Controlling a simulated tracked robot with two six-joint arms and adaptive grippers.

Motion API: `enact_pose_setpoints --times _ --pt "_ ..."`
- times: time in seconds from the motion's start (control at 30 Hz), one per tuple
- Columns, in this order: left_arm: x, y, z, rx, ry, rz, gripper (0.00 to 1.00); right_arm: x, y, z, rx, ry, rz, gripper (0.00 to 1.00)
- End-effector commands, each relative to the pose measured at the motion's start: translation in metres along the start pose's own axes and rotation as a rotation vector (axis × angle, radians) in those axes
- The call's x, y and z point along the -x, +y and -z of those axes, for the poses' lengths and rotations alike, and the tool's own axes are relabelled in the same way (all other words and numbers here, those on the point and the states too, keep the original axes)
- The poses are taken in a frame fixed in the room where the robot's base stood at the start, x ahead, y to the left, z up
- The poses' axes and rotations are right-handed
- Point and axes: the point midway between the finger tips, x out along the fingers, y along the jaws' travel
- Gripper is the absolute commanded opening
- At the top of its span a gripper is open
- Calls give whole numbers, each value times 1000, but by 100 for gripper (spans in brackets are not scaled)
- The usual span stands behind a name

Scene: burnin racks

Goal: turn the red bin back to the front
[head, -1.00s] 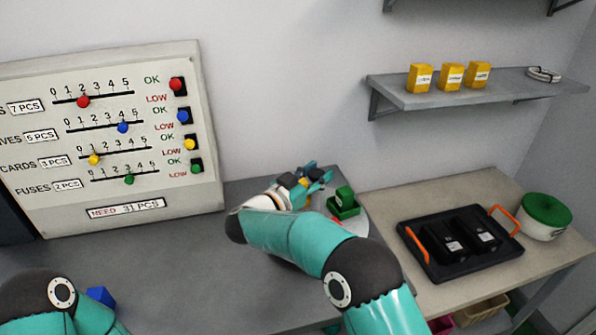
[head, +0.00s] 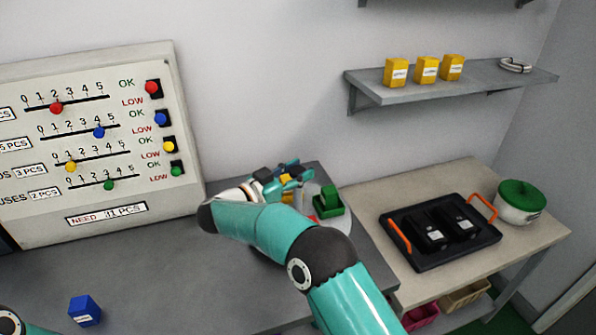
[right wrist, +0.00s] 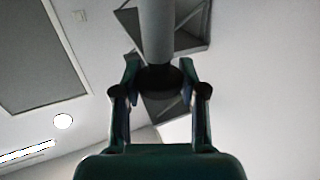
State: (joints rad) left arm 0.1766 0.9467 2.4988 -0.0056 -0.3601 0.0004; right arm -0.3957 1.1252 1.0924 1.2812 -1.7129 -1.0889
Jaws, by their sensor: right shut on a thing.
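A round white turntable (head: 340,240) stands at the right end of the grey bench, partly behind my right arm. A green bin (head: 328,208) with a green block in it sits on its right side. A small red patch (head: 312,218), perhaps the red bin, shows beside the green bin; my arm hides the rest. My right gripper (head: 292,174) is over the turntable, with a yellow thing (head: 285,178) just by its fingers. In the right wrist view the fingers are shut around a grey post (right wrist: 158,35) with a dark round end. My left gripper is out of view.
A panel (head: 95,145) with coloured sliders stands at the left. A blue box (head: 85,310) lies at the bench's front left. A shelf (head: 455,82) holds yellow boxes.

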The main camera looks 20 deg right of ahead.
Motion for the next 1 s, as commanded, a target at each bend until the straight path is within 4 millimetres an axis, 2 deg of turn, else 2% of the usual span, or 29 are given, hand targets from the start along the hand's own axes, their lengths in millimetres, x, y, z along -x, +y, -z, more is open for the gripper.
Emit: enact_pose_setpoints --times 0.07,0.1,0.2,0.6,1.0 --pt "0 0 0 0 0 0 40 0 0 2 -5 3 2 0" --pt "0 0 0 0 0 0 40 0 0 2 -5 3 2 48" --pt "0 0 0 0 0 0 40 -1 0 2 -4 2 2 65" --pt "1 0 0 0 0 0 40 4 0 1 -2 1 3 66" --pt "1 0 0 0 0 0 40 61 -1 0 -2 1 4 66"
